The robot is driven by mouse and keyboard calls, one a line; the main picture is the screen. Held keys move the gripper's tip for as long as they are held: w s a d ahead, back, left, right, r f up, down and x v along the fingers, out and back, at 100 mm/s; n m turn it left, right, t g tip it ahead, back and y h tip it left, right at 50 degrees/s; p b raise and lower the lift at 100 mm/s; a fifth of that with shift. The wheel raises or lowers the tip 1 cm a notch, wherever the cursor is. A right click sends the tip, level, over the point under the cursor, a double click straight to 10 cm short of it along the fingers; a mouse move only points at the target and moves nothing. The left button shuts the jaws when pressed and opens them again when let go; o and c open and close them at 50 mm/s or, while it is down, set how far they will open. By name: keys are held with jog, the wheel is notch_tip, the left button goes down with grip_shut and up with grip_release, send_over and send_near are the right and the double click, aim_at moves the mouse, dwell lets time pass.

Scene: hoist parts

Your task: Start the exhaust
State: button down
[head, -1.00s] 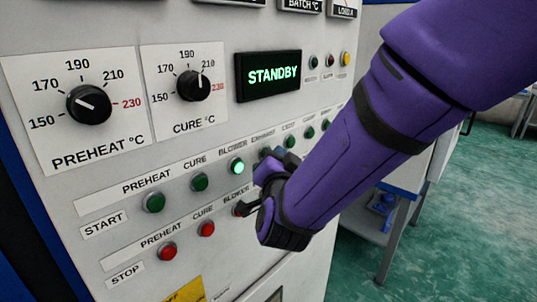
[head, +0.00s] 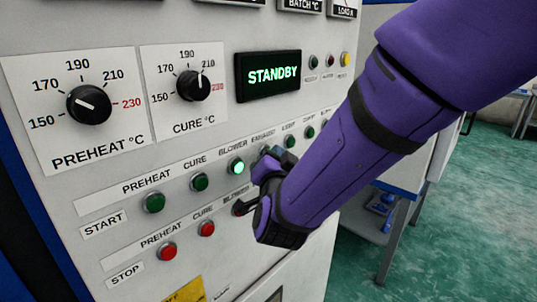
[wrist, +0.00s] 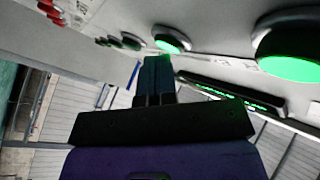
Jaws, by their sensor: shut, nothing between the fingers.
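The EXHAUST label (head: 263,137) is on the start row of the panel, right of the BLOWER label. The exhaust start button below it is mostly hidden by my gripper (head: 268,158) in the head view. In the wrist view, my gripper (wrist: 157,62) is shut and empty, its tips close to a green button (wrist: 172,42) that looks lit, apparently the exhaust one. I cannot tell whether the tips touch it. The blower start button (head: 236,166) glows green, and a large lit green button (wrist: 290,55) shows at the right of the wrist view.
The preheat (head: 153,203) and cure (head: 199,182) start buttons are dark green. Red stop buttons (head: 167,251) sit below; the blower stop is partly covered by my wrist. The display (head: 268,76) reads STANDBY. Two dials (head: 89,104) are at upper left.

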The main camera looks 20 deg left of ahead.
jog(key=shift+d, duration=0.1)
jog(key=shift+s+d, duration=0.35)
jog(key=shift+d, duration=0.35)
jog(key=shift+s+d, duration=0.3)
jog(key=shift+d, duration=0.45)
jog(key=shift+s+d, duration=0.35)
jog(key=shift+d, duration=0.45)
jog(key=shift+s+d, duration=0.3)
jog(key=shift+d, duration=0.45)
